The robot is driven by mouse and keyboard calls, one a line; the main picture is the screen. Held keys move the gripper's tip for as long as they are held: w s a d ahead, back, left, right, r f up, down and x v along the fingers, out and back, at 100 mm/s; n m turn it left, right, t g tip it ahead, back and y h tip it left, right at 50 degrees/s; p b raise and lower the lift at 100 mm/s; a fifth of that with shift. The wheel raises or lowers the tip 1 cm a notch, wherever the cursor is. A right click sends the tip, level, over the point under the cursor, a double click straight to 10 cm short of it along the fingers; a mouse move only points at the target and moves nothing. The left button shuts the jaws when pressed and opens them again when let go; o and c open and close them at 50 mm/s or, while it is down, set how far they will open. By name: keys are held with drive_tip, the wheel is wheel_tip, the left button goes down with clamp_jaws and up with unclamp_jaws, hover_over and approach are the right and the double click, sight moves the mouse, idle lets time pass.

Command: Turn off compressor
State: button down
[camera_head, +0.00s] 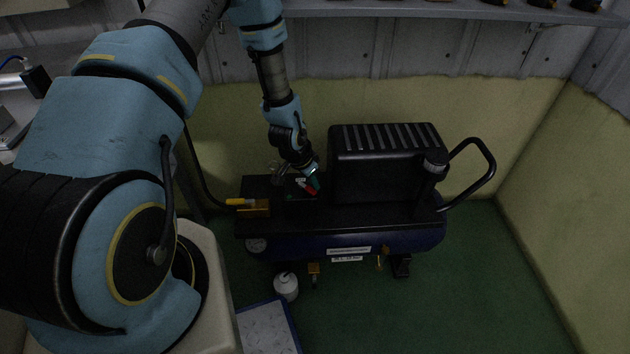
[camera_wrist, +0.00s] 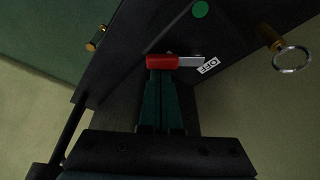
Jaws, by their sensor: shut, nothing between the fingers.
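The compressor has a black housing (camera_head: 385,165) and a blue tank (camera_head: 350,240), and stands on the green floor. My gripper (camera_head: 311,184) is over the left part of its top. In the wrist view my gripper (camera_wrist: 161,76) has its dark green fingers shut with nothing between them. Its fingertips are right beside a red-handled lever (camera_wrist: 161,61); whether they touch it I cannot tell. A green round button (camera_wrist: 200,9) is above the lever.
A metal pull ring (camera_wrist: 291,60) and a brass fitting (camera_wrist: 96,38) stick out nearby. A yellow-handled valve (camera_head: 245,203) is at the compressor's left end. A black handle (camera_head: 490,170) rises at its right. Walls are close behind.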

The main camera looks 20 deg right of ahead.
drive_tip(key=m, duration=0.1)
drive_tip(key=a+m+g, duration=0.1)
drive_tip(key=m, duration=0.1)
drive_tip(key=shift+s+a, duration=0.15)
drive_tip(key=shift+s, duration=0.2)
drive_tip(key=shift+s+a, duration=0.1)
drive_tip(key=shift+a, duration=0.2)
drive_tip(key=shift+w, duration=0.2)
drive_tip(key=shift+w, duration=0.65)
